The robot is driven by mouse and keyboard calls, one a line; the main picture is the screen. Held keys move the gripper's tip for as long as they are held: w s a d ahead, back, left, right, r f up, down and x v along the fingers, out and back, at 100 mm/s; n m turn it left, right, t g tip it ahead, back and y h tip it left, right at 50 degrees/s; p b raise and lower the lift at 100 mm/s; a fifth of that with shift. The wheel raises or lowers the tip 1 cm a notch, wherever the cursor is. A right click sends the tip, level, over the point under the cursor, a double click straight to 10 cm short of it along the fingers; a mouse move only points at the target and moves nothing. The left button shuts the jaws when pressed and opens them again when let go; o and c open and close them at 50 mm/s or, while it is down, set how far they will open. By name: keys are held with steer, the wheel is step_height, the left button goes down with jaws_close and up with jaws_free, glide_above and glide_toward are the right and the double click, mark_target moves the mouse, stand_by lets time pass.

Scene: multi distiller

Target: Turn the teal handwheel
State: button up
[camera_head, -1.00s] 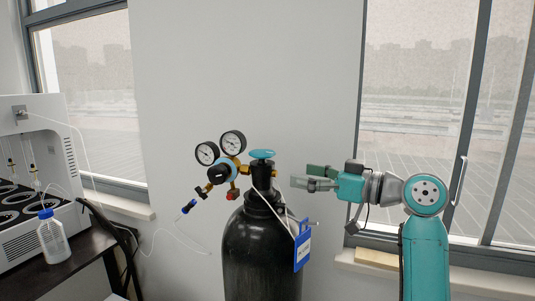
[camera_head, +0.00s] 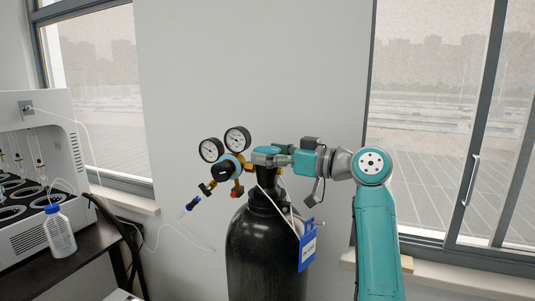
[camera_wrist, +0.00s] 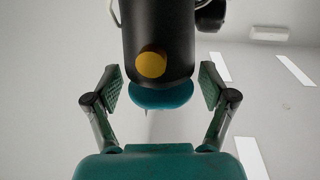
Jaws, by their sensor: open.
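The teal handwheel (camera_wrist: 160,97) sits on top of the black cylinder valve, and in the wrist view it lies between my two open fingers, with a gap on each side. In the head view my gripper (camera_head: 266,154) reaches in from the right and covers the handwheel. My gripper also shows in the wrist view (camera_wrist: 158,90), its green pads apart on either side of the black valve body. The black gas cylinder (camera_head: 266,255) stands upright below. I cannot see the fingers touching the wheel.
Two pressure gauges (camera_head: 224,144) and a regulator (camera_head: 229,168) stand close to the left of the valve. A bench with a white machine (camera_head: 35,120) and a blue-capped bottle (camera_head: 60,232) is at the left.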

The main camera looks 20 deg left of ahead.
steer(key=shift+a, duration=0.2)
steer(key=c, duration=1)
steer(key=shift+m+t, duration=0.3)
steer(key=shift+t, duration=0.2)
steer(key=m+t+h, duration=0.1)
steer(key=t, duration=0.1)
steer(key=m+t+h, duration=0.1)
steer(key=m+t, duration=0.1)
steer(key=t, duration=0.1)
steer(key=shift+s+a, duration=0.1)
steer(key=m+t+h, duration=0.4)
steer(key=t, duration=0.1)
steer(key=shift+m, duration=0.4)
steer(key=m+t+h, duration=0.1)
steer(key=m+h, duration=0.1)
steer(key=h, duration=0.1)
steer(key=m+t+h, duration=0.2)
steer(key=h, duration=0.1)
steer(key=shift+h, duration=0.3)
steer(key=shift+m+t+h, duration=0.6)
steer(key=shift+m+h, duration=1.4)
steer(key=shift+h, duration=0.8)
